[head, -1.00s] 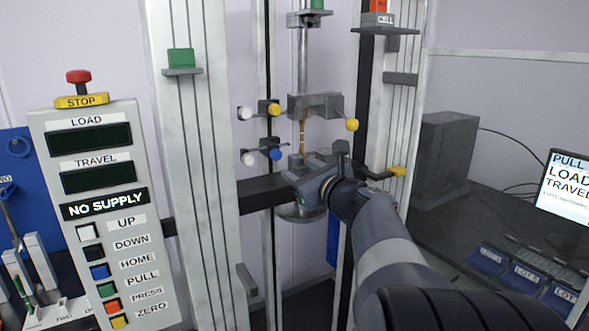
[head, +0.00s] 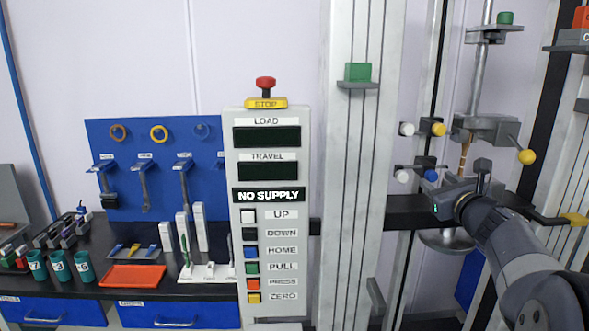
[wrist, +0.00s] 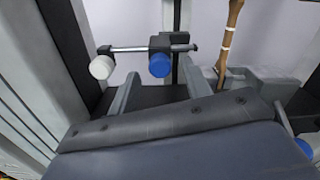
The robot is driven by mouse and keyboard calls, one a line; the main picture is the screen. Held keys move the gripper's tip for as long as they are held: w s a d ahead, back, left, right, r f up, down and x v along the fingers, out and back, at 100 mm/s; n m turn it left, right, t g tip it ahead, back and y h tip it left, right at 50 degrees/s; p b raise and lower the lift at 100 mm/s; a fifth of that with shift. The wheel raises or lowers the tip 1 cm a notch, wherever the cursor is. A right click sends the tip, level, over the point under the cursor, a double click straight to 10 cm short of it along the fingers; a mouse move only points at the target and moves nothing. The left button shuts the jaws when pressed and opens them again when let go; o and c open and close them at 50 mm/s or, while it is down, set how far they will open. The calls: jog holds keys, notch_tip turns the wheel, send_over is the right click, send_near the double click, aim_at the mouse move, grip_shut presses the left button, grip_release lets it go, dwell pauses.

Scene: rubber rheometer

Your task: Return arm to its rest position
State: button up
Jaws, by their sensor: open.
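My gripper (head: 447,192) is at the testing machine, in front of its lower clamp, with my arm reaching in from the lower right. In the wrist view its two grey fingers (wrist: 160,90) are spread apart with nothing between them. A brown strip with white marks (wrist: 228,40) stands upright to the right of the fingers, apart from them, its lower end at the lower clamp (wrist: 250,82). In the head view the strip (head: 464,157) runs down from the upper clamp (head: 487,128); my gripper hides part of the lower clamp.
A blue knob (wrist: 159,65) and a white knob (wrist: 102,67) are close beyond the fingers. A yellow-ended handle (head: 527,157) juts out above my arm. The control panel (head: 267,200) reads NO SUPPLY. A black bench (head: 60,278) with cups and an orange tray is at left.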

jog(key=w, duration=0.2)
jog(key=shift+w+a+f, duration=0.1)
jog(key=shift+w+f, duration=0.1)
jog(key=shift+w, duration=0.1)
jog(key=shift+f+b, duration=0.45)
jog(key=shift+f, duration=0.2)
jog(key=shift+s+f, duration=0.15)
jog(key=shift+f, duration=0.25)
